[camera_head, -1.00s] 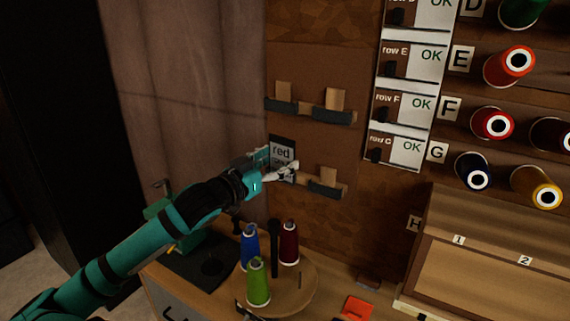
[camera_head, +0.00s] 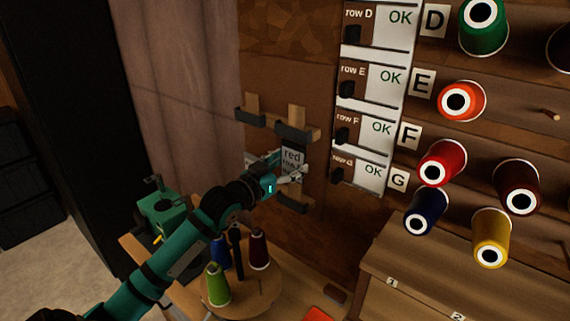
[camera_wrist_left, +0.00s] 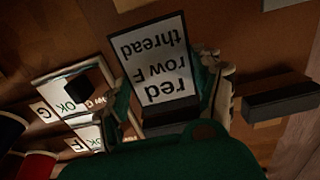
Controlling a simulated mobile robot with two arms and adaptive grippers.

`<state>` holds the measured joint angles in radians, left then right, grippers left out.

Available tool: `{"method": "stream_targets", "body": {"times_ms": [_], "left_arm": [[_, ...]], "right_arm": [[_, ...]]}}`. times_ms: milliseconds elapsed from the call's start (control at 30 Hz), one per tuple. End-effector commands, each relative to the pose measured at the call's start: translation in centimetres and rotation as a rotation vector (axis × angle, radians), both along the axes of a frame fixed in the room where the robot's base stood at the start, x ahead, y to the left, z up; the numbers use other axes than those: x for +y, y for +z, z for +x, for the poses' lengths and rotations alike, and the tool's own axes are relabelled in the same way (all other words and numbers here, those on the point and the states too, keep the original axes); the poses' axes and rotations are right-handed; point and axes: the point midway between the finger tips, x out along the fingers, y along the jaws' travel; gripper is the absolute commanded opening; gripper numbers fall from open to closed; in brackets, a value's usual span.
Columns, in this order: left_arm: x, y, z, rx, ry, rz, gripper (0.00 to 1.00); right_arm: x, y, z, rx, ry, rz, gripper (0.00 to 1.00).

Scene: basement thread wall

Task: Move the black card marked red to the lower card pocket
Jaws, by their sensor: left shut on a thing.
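The black card with a white label reading "red" (camera_head: 292,158) is held upright at the wall. In the left wrist view the card (camera_wrist_left: 155,60) appears upside down and reads "red row F thread". My left gripper (camera_head: 287,178) is shut on it, with a finger on each side in the wrist view. The lower right card pocket (camera_head: 291,204) is just below the gripper, partly hidden by it. The lower left pocket is mostly hidden behind my gripper and arm. I cannot tell whether the card touches a pocket. My right gripper is not in view.
Two upper pockets, left (camera_head: 250,118) and right (camera_head: 294,133), sit above the card. Row status panels (camera_head: 358,172) and thread spools (camera_head: 441,163) are to the right. A round stand (camera_head: 255,290) with several cones and a green machine (camera_head: 165,212) are below.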

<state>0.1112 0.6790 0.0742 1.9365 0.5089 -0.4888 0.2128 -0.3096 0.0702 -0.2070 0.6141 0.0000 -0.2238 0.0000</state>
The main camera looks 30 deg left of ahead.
Motion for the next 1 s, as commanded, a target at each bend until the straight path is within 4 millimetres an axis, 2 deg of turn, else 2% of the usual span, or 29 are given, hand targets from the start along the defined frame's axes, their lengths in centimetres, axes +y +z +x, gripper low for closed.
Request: {"method": "stream_targets", "body": {"times_ms": [467, 800, 1000], "left_arm": [[0.0, -4.8, -0.1, 0.000, 0.000, -0.001, 0.50], [0.1, -7.4, 0.0, 0.002, 0.001, -0.001, 0.50], [0.1, -7.7, 0.0, 0.000, 0.001, -0.001, 0.50]], "right_arm": [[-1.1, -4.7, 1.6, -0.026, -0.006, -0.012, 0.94], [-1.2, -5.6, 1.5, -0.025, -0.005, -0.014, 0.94], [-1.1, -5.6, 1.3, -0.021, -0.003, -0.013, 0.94]]}}
